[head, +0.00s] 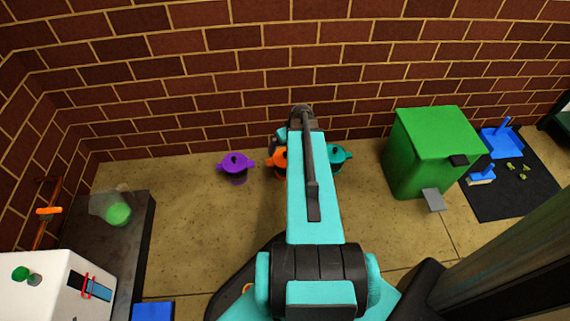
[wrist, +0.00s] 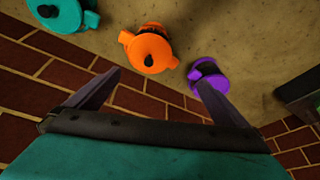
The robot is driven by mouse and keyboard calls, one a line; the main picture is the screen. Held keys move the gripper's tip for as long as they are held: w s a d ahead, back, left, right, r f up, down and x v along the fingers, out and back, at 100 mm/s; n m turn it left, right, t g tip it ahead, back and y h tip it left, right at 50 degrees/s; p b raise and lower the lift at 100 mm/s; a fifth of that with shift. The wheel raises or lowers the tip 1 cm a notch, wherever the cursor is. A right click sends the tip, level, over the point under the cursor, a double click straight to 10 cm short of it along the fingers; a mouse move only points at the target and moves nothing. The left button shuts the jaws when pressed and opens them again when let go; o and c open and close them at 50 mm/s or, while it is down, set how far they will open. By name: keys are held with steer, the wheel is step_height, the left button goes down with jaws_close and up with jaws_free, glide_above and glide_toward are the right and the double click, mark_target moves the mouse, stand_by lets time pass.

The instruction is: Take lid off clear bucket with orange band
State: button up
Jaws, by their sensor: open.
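The bucket with the orange lid (head: 278,156) stands on the floor by the brick wall, partly hidden by my arm in the head view. In the wrist view its orange lid (wrist: 148,55) shows from above, with a dark knob and side tabs. The lid is on; the bucket's clear wall is hardly visible. My gripper (wrist: 160,76) is open and empty. Its two fingers point towards the buckets, with the orange lid between and beyond the fingertips, apart from them. In the head view my arm mostly hides the gripper.
A purple-lidded bucket (head: 236,162) stands left of the orange one and a teal-lidded bucket (head: 341,155) right. A green bin (head: 428,150) is farther right. The brick wall (head: 200,90) rises close behind the buckets. Open floor (head: 200,250) lies in front.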

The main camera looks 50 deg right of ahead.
steer(key=d, duration=0.2)
steer(key=shift+s+d+b, duration=0.25)
steer(key=shift+d+b, duration=0.05)
steer(key=b, duration=0.3)
glide_toward(285, 153)
steer(key=shift+x, duration=2.55)
steer(key=shift+s, duration=0.15)
steer(key=shift+f, duration=0.15)
steer(key=shift+b+x, duration=1.55)
steer(key=shift+x, duration=0.95)
steer(key=shift+d, duration=0.1)
